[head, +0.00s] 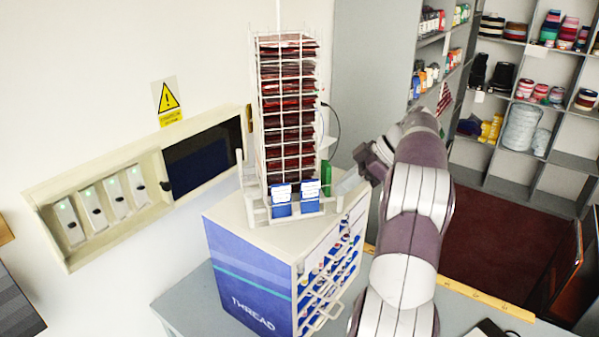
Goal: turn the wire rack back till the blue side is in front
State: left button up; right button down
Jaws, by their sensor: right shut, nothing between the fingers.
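The tall white wire rack (259,105) stands upright on top of the thread cabinet. The side facing me holds stacked dark red and maroon swatches (288,95). Two blue cards (296,198) sit low at its front, and a green card (326,176) shows low on its right side. No blue swatches show on the faces I see; the far sides are hidden. My right gripper (347,184) is shut and empty at the right of the rack's foot, very close to it; I cannot tell whether it touches. My left gripper is out of view.
The blue and white thread cabinet (248,275) with wire handles stands on a grey counter (187,303). A wall panel (105,202) with a dark screen is at the left. Shelves of ribbon rolls (525,88) are at the back right. A yellow ruler (485,297) lies along the counter edge.

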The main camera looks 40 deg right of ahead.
jog(key=shift+w+d, duration=0.2)
jog(key=shift+d, duration=0.35)
jog(key=shift+w+d, duration=0.2)
jog(key=shift+d, duration=0.35)
